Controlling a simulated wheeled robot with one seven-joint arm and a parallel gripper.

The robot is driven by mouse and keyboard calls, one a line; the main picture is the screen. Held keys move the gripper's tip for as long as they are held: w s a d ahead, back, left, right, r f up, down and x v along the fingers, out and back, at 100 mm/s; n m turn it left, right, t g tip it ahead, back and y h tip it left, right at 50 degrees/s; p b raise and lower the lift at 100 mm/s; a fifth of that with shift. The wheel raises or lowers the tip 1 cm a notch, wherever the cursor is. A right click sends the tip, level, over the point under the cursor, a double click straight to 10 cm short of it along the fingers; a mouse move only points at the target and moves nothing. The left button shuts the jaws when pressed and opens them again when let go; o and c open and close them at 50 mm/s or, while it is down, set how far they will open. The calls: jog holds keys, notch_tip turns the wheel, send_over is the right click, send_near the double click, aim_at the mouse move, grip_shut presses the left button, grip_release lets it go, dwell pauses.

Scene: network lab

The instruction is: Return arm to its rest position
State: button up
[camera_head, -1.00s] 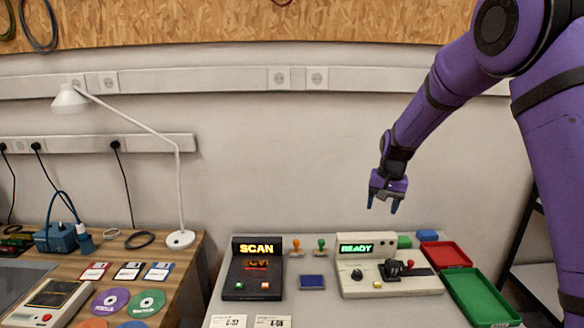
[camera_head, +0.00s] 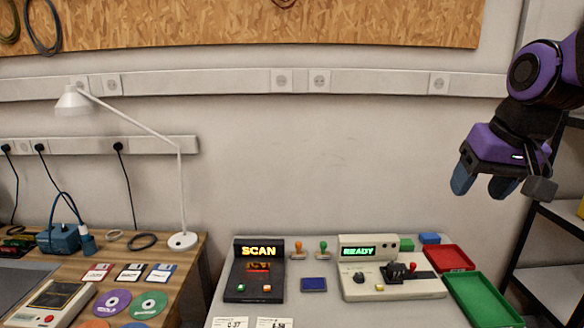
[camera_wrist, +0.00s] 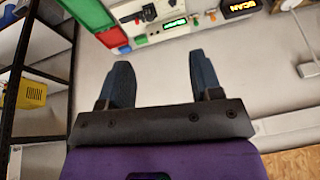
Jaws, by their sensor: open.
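My gripper (camera_head: 484,184) is at the right of the head view, raised above the table and in front of the wall and the dark shelf. Its fingers point down and nothing is between them. In the wrist view the two blue-grey fingers (camera_wrist: 158,78) stand wide apart with an empty gap. My purple arm bends in from the right edge of the head view, and much of it is out of frame.
Below are the white table (camera_head: 340,315), a SCAN device (camera_head: 257,270), a READY device (camera_head: 385,277), a red tray (camera_head: 447,257) and a green tray (camera_head: 482,300). A dark shelf rack (camera_head: 545,235) stands at the right. A lamp (camera_head: 72,103) is on the left desk.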

jog(key=s+f+n+t, duration=0.1)
jog(key=s, duration=1.1)
jog(key=shift+s+d+h, duration=0.3)
jog(key=shift+d+h, duration=0.1)
